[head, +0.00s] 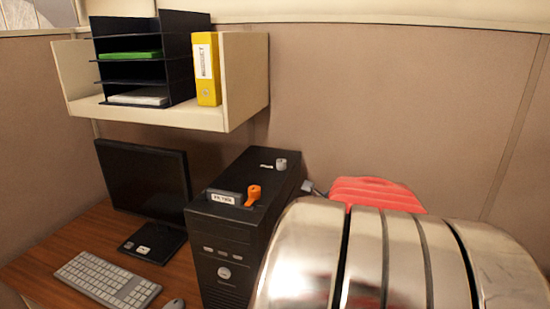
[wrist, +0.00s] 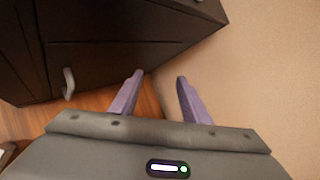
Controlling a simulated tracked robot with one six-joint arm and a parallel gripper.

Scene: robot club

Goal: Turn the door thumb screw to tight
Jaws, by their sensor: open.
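A black computer tower (head: 225,235) stands on the desk in the head view. On its top are an orange lever-like knob (head: 253,195) beside a small white label and, farther back, a grey knob (head: 281,164) beside another small marking. I cannot tell which of them is the door thumb screw, nor read how tight either is. In the wrist view my gripper (wrist: 157,88) is open, its two purple fingers apart with nothing between them. A dark panelled body (wrist: 130,45) with a small grey handle-like piece (wrist: 68,83) lies up and left of the fingers. My gripper is not visible in the head view.
A monitor (head: 145,190), keyboard (head: 105,283) and mouse (head: 174,303) are left of the tower. A shelf (head: 246,80) with black trays (head: 180,60) and a yellow binder (head: 206,70) hangs above. A partition wall (head: 400,110) stands behind. A red shape (head: 375,192) is right of the tower.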

